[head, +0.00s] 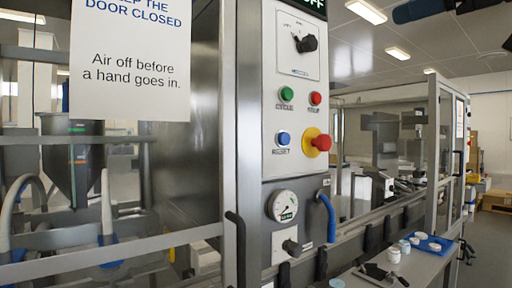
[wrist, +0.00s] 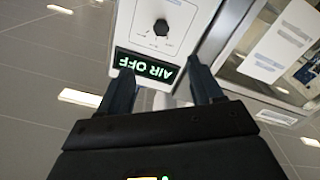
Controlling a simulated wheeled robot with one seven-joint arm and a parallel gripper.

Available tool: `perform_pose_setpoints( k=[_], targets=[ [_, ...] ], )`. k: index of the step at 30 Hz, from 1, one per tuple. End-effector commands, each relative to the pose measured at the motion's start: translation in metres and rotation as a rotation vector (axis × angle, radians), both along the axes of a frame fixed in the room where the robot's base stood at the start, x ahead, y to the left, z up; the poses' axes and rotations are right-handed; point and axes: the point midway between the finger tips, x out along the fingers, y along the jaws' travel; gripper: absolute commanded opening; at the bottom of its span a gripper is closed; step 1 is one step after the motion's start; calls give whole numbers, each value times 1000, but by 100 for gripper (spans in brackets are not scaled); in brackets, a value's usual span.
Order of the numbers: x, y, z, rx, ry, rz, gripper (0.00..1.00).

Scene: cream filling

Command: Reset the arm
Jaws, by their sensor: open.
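My gripper (wrist: 163,90) shows in the wrist view with its two dark fingers apart and nothing between them. The view there is upside down. Beyond the fingers is a lit sign (wrist: 146,67) reading "AIR OFF" and a black rotary switch (wrist: 161,27) on the control panel. The panel (head: 296,100) there carries the same black switch (head: 306,43), green and blue buttons at left, a red button and a red emergency knob (head: 322,142) on yellow. I cannot tell how far the fingers are from the panel.
A pressure gauge (head: 283,206) and a blue hose (head: 327,218) sit low on the machine. A paper notice (head: 131,60) hangs at left. A door handle (head: 236,250) stands out below the panel. A bench (head: 425,262) at lower right holds a blue tray (head: 432,246) and small white jars.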

Motion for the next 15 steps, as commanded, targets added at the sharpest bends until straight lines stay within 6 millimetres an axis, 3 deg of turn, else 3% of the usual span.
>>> perform_pose_setpoints(
  k=[8,15],
  targets=[
    [13,-4,-25,70,10,-5,65],
    [29,-9,-60,161,25,-18,65]
  ],
)
